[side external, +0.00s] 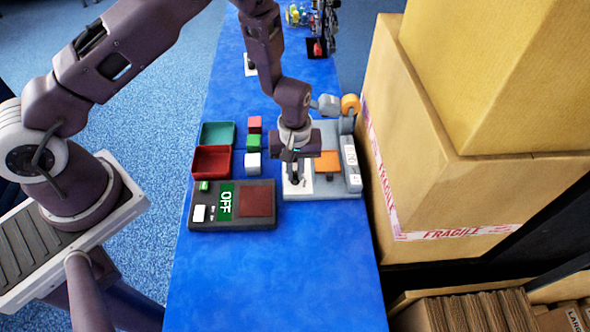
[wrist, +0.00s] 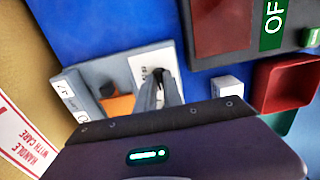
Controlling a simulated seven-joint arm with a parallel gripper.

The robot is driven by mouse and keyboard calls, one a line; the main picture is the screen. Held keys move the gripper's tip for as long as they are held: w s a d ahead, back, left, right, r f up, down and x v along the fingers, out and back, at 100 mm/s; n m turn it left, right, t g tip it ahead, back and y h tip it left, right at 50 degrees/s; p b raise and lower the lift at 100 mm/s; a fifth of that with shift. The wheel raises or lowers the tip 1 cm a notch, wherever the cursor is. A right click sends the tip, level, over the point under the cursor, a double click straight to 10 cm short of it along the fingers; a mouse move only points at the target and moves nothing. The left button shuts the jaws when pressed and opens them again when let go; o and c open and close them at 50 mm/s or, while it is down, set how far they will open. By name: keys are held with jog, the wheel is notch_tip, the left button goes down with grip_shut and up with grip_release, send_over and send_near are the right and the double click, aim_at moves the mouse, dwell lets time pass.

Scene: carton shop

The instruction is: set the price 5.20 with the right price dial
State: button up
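A grey labelling machine (side external: 335,190) stands on the blue table, with an orange pad (side external: 328,163) on it. A white plate (side external: 291,189) on its left part carries a dark knob, mostly hidden by my fingers. My gripper (side external: 296,180) points down at this plate. In the wrist view my gripper (wrist: 160,77) has its fingers close together at the white plate (wrist: 139,68), over a dark piece; whether they grip it is unclear. A grey strip (side external: 350,165) on the machine's right edge carries white labels with small characters I cannot read. Which part is the right price dial is unclear.
A dark scale (side external: 258,223) with a green display reading OFF stands left of the machine. Red (side external: 211,162) and teal (side external: 217,134) trays and small coloured blocks lie behind it. Large cartons (side external: 420,150) rise close on the right. The table's front is clear.

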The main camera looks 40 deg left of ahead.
grip_shut()
jog(key=shift+m, duration=2.8)
jog(key=o, duration=0.6)
grip_release()
jog(key=shift+c, duration=0.2)
jog(key=shift+r, duration=0.1)
